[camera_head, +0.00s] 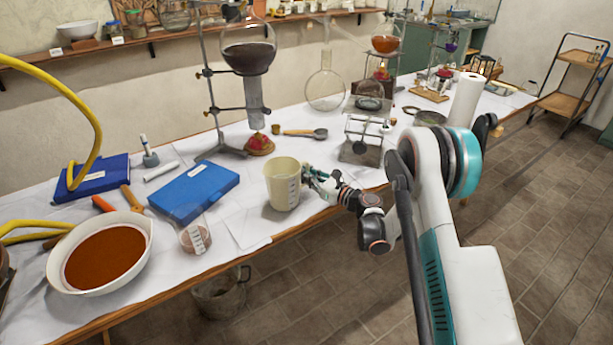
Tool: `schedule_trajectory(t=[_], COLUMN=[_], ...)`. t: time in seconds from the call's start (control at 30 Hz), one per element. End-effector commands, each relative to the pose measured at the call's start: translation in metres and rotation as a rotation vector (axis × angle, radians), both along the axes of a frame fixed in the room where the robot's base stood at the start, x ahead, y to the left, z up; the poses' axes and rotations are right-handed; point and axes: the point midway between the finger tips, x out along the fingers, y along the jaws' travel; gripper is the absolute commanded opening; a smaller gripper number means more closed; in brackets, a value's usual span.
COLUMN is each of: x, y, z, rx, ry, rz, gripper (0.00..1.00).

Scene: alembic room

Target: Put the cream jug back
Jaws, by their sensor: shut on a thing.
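The cream jug (282,186) is a cream-coloured, measuring-cup-like vessel with marks on its side. It is upright near the front edge of the long table, right of the blue case. My gripper (309,179) reaches in from the right and is shut on the jug's right side. The fingers are small in the view and partly hidden by the jug and my wrist. I cannot tell whether the jug's base touches the table.
A blue case (195,190), a glass beaker (194,236) and a white bowl of brown stuff (62,262) lie left of the jug. A stand with a dark flask (248,58) rises behind. A metal balance-like device (362,135) stands right. A bucket (222,295) is below the table.

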Motion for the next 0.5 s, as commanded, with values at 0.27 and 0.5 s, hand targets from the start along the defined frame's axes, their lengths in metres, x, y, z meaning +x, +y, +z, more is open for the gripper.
schedule_trajectory(t=[0.27, 0.5], x=[0.0, 0.0], y=[0.0, 0.0], z=[-0.0022, -0.0021], rx=[0.0, 0.0], ry=[0.0, 0.0], rz=[0.0, 0.0], gripper=[0.31, 0.32])
